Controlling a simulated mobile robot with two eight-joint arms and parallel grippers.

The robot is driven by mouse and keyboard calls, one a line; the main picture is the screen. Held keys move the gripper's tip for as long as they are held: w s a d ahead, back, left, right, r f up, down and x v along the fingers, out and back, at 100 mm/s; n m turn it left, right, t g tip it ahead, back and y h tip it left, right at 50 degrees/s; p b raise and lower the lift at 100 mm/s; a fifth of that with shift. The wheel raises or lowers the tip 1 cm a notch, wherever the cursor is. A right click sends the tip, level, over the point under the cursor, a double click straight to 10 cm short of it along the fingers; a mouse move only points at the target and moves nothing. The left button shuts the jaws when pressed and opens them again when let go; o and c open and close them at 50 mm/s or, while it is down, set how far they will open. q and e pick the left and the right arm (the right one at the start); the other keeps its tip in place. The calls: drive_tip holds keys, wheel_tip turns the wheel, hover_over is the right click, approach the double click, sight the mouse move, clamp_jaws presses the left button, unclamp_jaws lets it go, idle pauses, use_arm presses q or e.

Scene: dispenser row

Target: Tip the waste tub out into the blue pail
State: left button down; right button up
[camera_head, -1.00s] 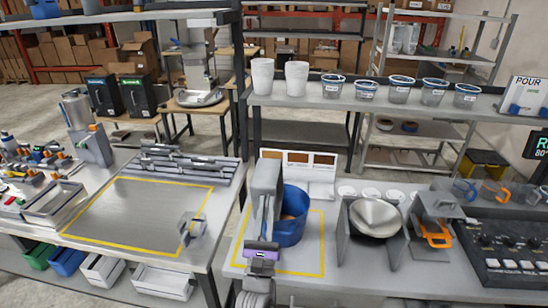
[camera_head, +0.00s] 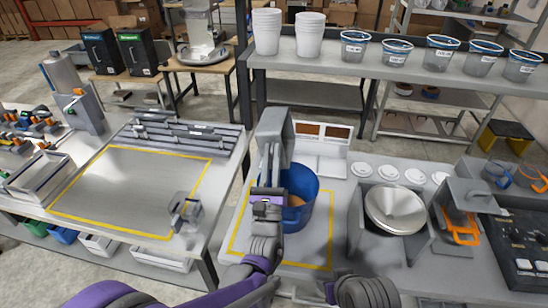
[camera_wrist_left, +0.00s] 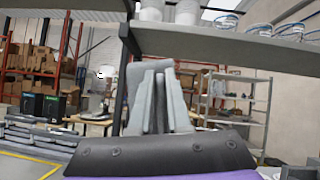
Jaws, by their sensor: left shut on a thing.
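The blue pail (camera_head: 311,185) stands upright inside the yellow-lined area of the right bench, with some orange-brown material in its bottom. My left gripper (camera_head: 276,155) is upright in front of the pail's left side and hides part of it. It is shut on a grey boxy thing (camera_head: 271,123), apparently the waste tub, raised above the pail's rim. The tub's opening and any contents are hidden. In the left wrist view grey jaws and grey slab shapes (camera_wrist_left: 160,98) overlap, so I cannot separate tub from fingers.
A grey holder with a metal bowl (camera_head: 395,208) stands right of the pail, then a grey unit with an orange handle (camera_head: 461,228). A shelf (camera_head: 350,75) with white and clear cups runs behind. The left bench's yellow-lined mat (camera_head: 130,190) is largely clear.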

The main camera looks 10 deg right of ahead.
use_arm(q)
drive_tip(key=shift+a+f+n+y+b, duration=0.25)
drive_tip(key=shift+n+y+b, duration=0.15)
drive_tip(key=shift+b, duration=0.25)
drive_tip(key=w+a+f+n+g+y+p, duration=0.1)
drive_tip(key=a+n+g+y, duration=0.2)
drive_tip(key=n, duration=0.7)
drive_tip(key=w+a+n+g+y+p, duration=0.2)
drive_tip(key=n+y, duration=0.4)
drive_tip(key=n, duration=0.4)
drive_tip(key=shift+a+f+g, duration=0.35)
drive_tip(key=shift+a+g, duration=0.55)
drive_tip(key=shift+a, duration=0.15)
use_arm(e)
drive_tip(key=shift+w+r, duration=0.5)
drive_tip(key=shift+r, duration=0.3)
